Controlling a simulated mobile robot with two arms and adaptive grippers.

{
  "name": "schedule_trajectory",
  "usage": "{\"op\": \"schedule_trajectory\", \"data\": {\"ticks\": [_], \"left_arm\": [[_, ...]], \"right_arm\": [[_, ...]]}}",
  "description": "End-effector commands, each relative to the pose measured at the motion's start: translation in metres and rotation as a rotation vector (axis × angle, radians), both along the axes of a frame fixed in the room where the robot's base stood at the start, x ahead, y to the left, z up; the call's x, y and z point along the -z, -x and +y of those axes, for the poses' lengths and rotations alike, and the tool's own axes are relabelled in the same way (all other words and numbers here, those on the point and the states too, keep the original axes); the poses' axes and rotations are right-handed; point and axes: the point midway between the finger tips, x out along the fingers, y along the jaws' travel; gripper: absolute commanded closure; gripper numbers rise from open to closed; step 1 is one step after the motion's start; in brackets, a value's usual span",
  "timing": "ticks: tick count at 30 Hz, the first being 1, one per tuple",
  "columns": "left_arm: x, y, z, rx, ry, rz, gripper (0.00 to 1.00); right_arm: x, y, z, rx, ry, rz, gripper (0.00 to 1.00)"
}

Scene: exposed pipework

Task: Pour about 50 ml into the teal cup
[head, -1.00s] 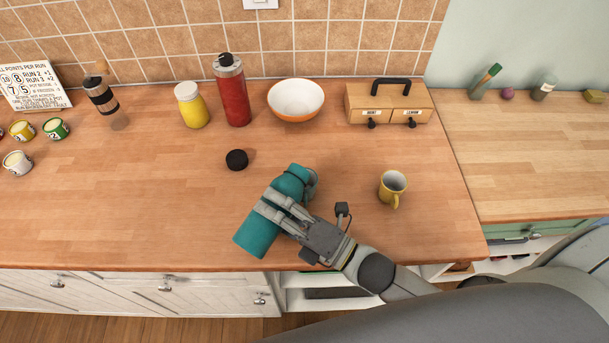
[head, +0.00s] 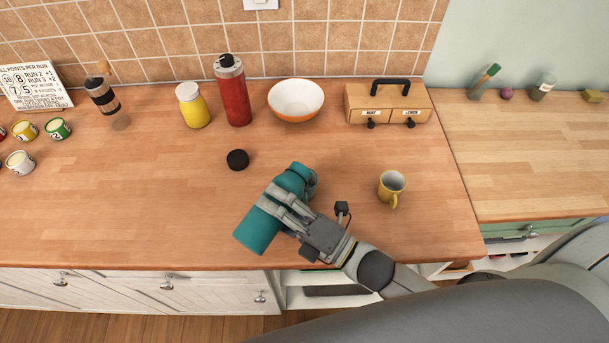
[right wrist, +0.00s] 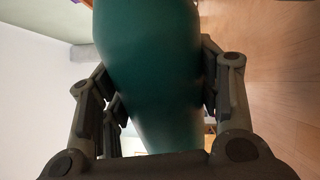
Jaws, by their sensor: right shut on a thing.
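My right gripper (head: 278,206) is shut around the body of a teal bottle (head: 258,229). The bottle is tilted, its neck end toward the upper right and its base toward the counter's front edge. The bottle also fills the middle of the right wrist view (right wrist: 148,75), between the two fingers. Its mouth is not clearly visible. A yellow mug (head: 391,184) stands upright right of the gripper, apart from the bottle. I see no cup that is clearly teal. A black cap (head: 237,160) lies on the counter above the bottle. My left gripper is not in view.
Behind stand a yellow jar (head: 192,106), a red flask (head: 232,92), an orange bowl (head: 296,115) and a wooden drawer box (head: 388,103). Several small cups, including a green one (head: 58,132), and a glass press (head: 108,104) are at left. The front-left counter (head: 130,205) is clear.

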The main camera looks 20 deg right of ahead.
Motion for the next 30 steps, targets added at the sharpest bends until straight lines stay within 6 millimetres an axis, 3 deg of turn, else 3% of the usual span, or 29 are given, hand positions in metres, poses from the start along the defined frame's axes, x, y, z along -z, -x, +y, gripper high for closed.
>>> {"op": "schedule_trajectory", "data": {"ticks": [30], "left_arm": [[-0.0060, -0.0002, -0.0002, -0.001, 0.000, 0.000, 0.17]], "right_arm": [[-0.0066, -0.0012, -0.0002, 0.000, -0.038, 0.023, 0.86]]}}
